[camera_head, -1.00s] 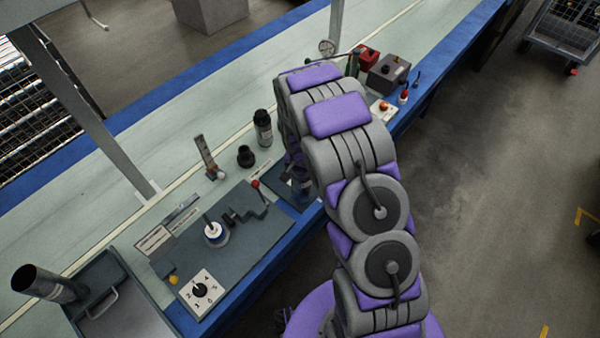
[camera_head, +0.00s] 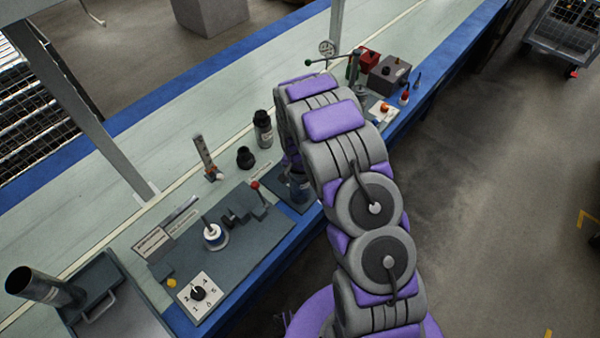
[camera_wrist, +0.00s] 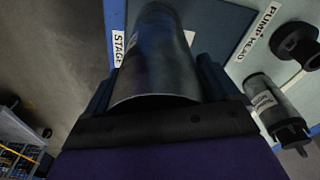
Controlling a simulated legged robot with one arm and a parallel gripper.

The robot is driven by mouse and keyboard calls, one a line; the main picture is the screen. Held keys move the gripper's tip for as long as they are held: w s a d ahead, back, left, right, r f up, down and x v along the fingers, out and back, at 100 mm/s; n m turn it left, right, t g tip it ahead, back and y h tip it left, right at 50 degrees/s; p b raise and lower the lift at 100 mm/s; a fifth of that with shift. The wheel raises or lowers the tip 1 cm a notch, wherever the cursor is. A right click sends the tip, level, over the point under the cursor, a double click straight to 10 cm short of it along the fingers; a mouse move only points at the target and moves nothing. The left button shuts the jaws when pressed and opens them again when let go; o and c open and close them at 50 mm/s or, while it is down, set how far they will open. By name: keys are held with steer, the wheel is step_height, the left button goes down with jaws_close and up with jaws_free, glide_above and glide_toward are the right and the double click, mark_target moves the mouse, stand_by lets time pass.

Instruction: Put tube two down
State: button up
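My gripper (camera_wrist: 158,72) has its two dark fingers on either side of a dark metallic tube (camera_wrist: 155,60) and is shut on it. The tube's near rim faces the wrist camera; its far end is over the dark mat (camera_wrist: 215,25) marked STAGE. I cannot tell whether that end touches the mat. In the head view my arm hides the gripper, and part of the tube (camera_head: 299,187) shows beside the arm over the mat (camera_head: 288,203).
A black pump head (camera_head: 245,157) and a labelled dark cylinder (camera_head: 263,130) stand behind the mat. Dark boxes (camera_head: 388,75) stand at the far right.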

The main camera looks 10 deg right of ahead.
steer(key=shift+o, duration=0.9)
steer(key=shift+a, duration=0.15)
steer(key=shift+r, duration=0.1)
steer(key=s+r+n+p, duration=0.1)
steer(key=s+r, duration=0.3)
steer(key=r, duration=0.7)
steer(key=s+r+p, duration=0.1)
steer(key=s+r, duration=0.4)
steer(key=r, duration=0.6)
steer(key=s+r+n+g, duration=0.1)
steer(key=s+r, duration=0.3)
steer(key=s, duration=0.6)
steer(key=s+r+n+g, duration=0.1)
steer(key=s+r, duration=0.4)
steer(key=s, duration=0.6)
steer(key=s+r+n+g, duration=0.1)
steer(key=s+r+n, duration=0.2)
steer(key=s, duration=0.8)
steer(key=shift+r+n+y, duration=0.3)
steer(key=shift+r+y, duration=0.1)
steer(key=shift+r, duration=0.4)
